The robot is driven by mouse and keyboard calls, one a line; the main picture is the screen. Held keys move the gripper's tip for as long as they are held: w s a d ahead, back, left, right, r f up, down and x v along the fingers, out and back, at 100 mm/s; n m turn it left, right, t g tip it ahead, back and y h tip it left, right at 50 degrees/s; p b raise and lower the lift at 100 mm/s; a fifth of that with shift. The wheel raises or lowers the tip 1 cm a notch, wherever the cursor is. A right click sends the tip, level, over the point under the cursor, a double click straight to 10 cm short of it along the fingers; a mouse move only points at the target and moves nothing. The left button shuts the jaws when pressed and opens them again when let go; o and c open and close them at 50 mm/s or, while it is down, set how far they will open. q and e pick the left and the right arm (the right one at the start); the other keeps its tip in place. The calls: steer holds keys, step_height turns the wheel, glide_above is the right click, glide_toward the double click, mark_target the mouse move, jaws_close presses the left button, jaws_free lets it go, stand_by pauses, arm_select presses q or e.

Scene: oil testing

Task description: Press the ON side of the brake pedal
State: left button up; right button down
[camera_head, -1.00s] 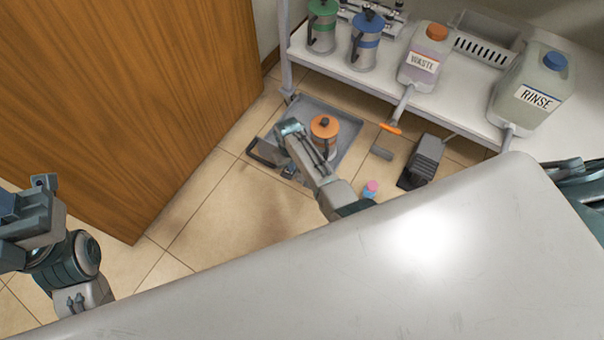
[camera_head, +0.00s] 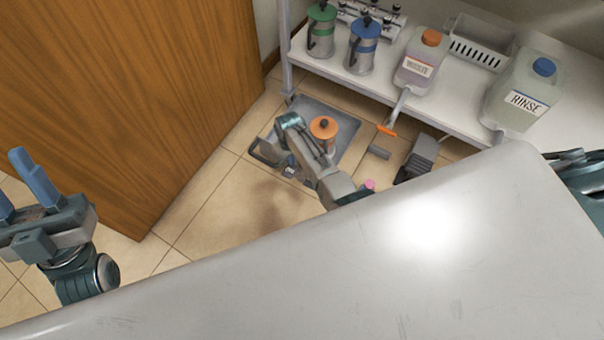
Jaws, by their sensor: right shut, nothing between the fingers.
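A dark grey foot pedal (camera_head: 418,158) with a cable lies on the floor in front of the shelf. I cannot read an ON mark on it. A grey tray (camera_head: 345,118) bears a metal canister with an orange lid (camera_head: 323,128). Small dark parts lie at the tray's near left edge; I cannot tell whether a brake pedal is among them. My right arm reaches over the tray's near side. My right gripper (camera_head: 268,155) is shut and small in view at the tray's left edge, apart from the foot pedal. My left gripper (camera_head: 14,180) is open and empty at the left.
A wooden door or panel (camera_head: 120,90) fills the upper left. A white shelf (camera_head: 400,95) holds two canisters, a waste bottle (camera_head: 413,65), a basket (camera_head: 480,45) and a rinse jug (camera_head: 525,95). A pink cap (camera_head: 368,185) shows beside my arm. The floor in the middle left is clear.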

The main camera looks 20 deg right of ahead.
arm_select(q)
steer(key=w+f+n+g+y+p, duration=0.1)
steer(key=w+f+n+g+y, duration=0.1)
steer(key=w+f+g+y, duration=0.1)
steer(key=shift+w+a+f+n+g+y, duration=0.15)
steer(key=shift+w+f+n+g+y, duration=0.2)
steer(key=shift+w+f+g, duration=0.55)
steer(key=shift+s+f+t, duration=0.2)
steer(key=shift+s+t, duration=0.05)
steer(key=shift+t, duration=0.05)
